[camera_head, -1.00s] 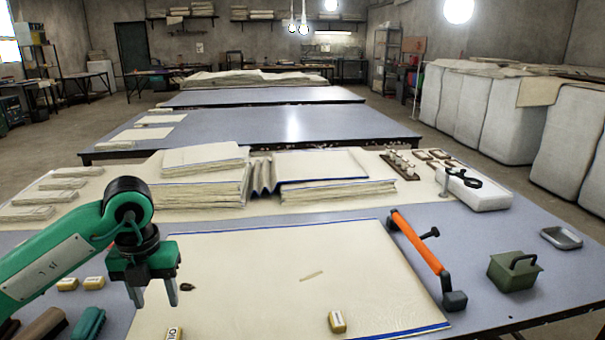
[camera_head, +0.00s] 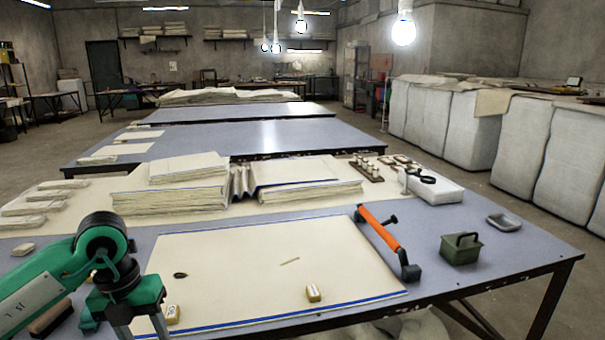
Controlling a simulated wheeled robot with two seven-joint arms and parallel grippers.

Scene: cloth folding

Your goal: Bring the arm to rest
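My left arm comes in from the left, green with black joints. Its gripper (camera_head: 141,330) hangs over the near left corner of the cream cloth (camera_head: 250,268). Its two grey fingers point down with a gap between them, nothing seen in the gap, and the tips are cut off by the bottom edge. The cloth lies flat on the grey-blue table (camera_head: 470,285), with blue edging along its near and far sides. My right arm and gripper are not in view.
An orange-handled bar tool (camera_head: 385,235) lies at the cloth's right edge. A green lidded box (camera_head: 460,249) and a grey tray (camera_head: 503,222) stand farther right. Cloth stacks (camera_head: 170,196) stand behind. The table's right front is mostly bare.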

